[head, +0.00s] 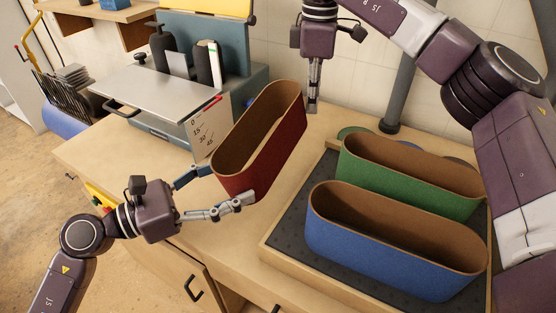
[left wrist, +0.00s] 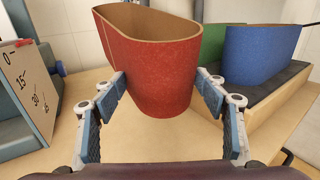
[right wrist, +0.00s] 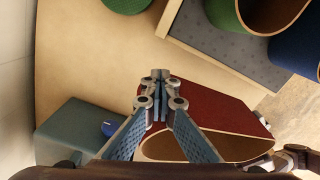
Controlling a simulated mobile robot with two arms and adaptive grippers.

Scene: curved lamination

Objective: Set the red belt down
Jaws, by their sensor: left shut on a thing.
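The red belt (head: 270,155) is an upright oval loop with a brown inside, over the wooden bench top between the grey machine and the dark mat. My left gripper (head: 222,190) is shut on its near rounded end, one finger on each side. The left wrist view shows the red belt (left wrist: 155,70) between the fingers. I cannot tell whether its lower edge touches the bench. My right gripper (head: 312,108) points down behind the belt's far end. In the right wrist view its fingertips (right wrist: 160,78) are together and empty, with the red belt (right wrist: 215,110) below.
A green belt (head: 405,180) and a blue belt (head: 390,245) stand on the dark mat (head: 290,222) at the right. The grey machine (head: 165,95) and a white angle plate (head: 202,128) are left of the red belt. Bare bench (head: 225,235) lies in front.

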